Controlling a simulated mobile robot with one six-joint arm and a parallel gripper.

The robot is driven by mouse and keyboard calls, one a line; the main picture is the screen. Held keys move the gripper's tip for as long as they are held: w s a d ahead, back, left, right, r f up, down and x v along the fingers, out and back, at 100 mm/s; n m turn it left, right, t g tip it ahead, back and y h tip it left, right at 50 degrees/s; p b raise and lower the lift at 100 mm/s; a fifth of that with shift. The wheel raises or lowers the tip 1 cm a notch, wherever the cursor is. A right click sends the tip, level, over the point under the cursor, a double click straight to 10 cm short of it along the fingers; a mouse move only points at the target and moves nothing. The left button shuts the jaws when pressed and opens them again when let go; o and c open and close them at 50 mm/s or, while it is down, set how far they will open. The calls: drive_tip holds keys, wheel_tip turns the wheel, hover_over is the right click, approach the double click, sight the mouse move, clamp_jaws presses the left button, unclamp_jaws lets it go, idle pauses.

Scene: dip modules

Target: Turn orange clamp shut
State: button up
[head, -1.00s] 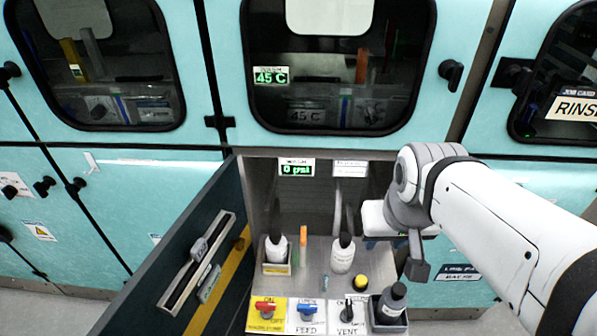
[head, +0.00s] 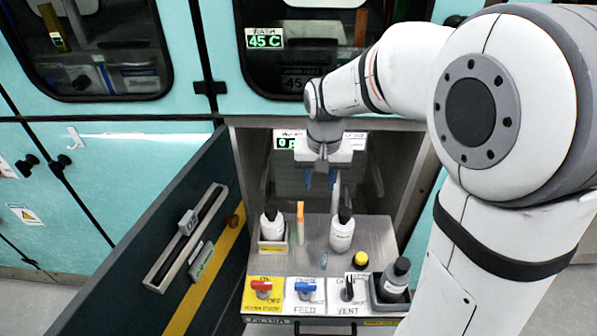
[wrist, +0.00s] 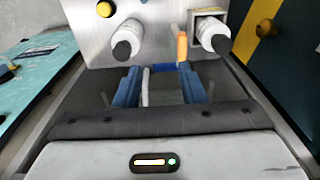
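The orange clamp (head: 300,212) is a narrow upright orange piece between two white bottles in the open lower bay. It also shows in the wrist view (wrist: 182,47), beyond the tip of the right finger. Whether its lever is open or shut is too small to tell. My gripper (head: 320,181) hangs in the mouth of the bay, behind the clamp and a little to its right. Its two blue fingers stand apart with nothing clearly held between them, as the wrist view (wrist: 158,72) also shows. A pale tube runs near the fingers.
One white bottle (head: 270,227) stands in a holder left of the clamp, another (head: 341,233) right of it. A dark bottle (head: 397,274), a yellow knob (head: 360,260) and red (head: 262,287), blue (head: 305,287) and black (head: 349,290) valve handles are nearer. The open door (head: 150,240) bounds the left.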

drive_tip(key=b, duration=0.1)
hover_over(301, 208)
drive_tip(key=shift+g, duration=0.3)
wheel_tip(301, 208, down, 6)
drive_tip(key=shift+s+r, duration=0.1)
wheel_tip(301, 208, down, 7)
drive_tip(key=shift+f, duration=0.2)
drive_tip(key=shift+c, duration=0.5)
clamp_jaws()
